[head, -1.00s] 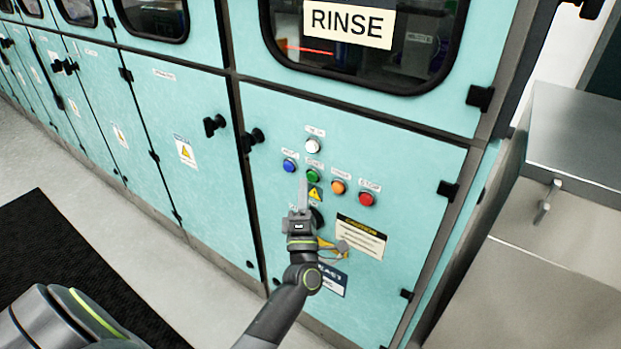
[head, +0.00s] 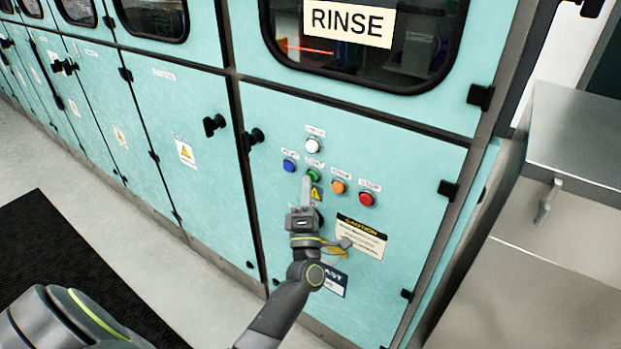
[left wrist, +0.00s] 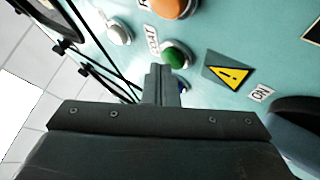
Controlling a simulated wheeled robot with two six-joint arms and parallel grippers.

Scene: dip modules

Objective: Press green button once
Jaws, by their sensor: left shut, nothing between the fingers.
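The green button (head: 313,175) is on the teal machine panel, below a white button (head: 312,146) and between a blue button (head: 290,166) and an orange button (head: 338,187). My left gripper (head: 306,182) is shut and empty, its fingertips just below and left of the green button in the head view. In the left wrist view the green button (left wrist: 176,55) shows just beyond the shut fingers (left wrist: 161,75). I cannot tell whether the tips touch it. My right gripper is not in view.
A red button (head: 366,199) is to the right of the orange one. A yellow warning triangle (head: 316,193) and a caution label (head: 361,237) are close by on the panel. A grey metal cabinet (head: 570,150) stands at the right. A black mat (head: 70,260) lies on the floor at the left.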

